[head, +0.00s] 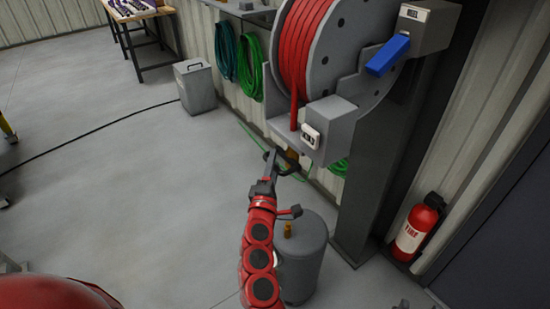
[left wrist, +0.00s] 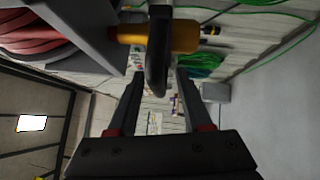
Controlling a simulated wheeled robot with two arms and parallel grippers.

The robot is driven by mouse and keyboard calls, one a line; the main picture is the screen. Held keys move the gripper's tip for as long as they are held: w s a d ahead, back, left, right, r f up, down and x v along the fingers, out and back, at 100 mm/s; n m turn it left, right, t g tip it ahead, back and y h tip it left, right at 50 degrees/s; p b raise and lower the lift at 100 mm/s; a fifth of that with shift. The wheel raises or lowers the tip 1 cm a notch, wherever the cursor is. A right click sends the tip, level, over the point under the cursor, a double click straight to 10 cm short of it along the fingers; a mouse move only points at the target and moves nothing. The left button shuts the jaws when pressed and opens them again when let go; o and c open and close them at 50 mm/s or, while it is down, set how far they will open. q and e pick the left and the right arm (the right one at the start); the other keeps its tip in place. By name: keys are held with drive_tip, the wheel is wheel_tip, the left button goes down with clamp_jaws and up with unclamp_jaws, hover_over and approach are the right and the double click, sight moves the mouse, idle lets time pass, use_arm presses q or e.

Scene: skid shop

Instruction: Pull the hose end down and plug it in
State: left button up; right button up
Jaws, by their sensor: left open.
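The red hose (head: 296,75) is wound on the grey reel (head: 334,55) and runs down into the grey box under it. The hose end (head: 292,154), an orange fitting, hangs just below that box, partly hidden by my left gripper (head: 283,164). In the left wrist view the orange fitting (left wrist: 184,38) lies sideways, with a dark bar (left wrist: 157,65) across it. The open fingers of my left gripper (left wrist: 159,76) point at it, with the bar appearing between their tips. I cannot tell whether they touch. A grey tank (head: 302,262) with a brass fitting (head: 287,229) stands below. My right gripper is out of view.
A grey post (head: 368,170) and a fire extinguisher (head: 416,228) stand at the right. A blue handle (head: 387,55) sticks out beside the reel. Green hoses (head: 250,68) hang on the wall. A grey bin (head: 195,87) stands left; the floor there is mostly clear.

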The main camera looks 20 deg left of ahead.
use_arm(q)
drive_tip(key=shift+s+r, duration=0.15)
drive_tip(key=shift+s, duration=0.1)
drive_tip(key=shift+c, duration=0.2)
drive_tip(key=shift+w, duration=0.1)
clamp_jaws()
idle(0.9)
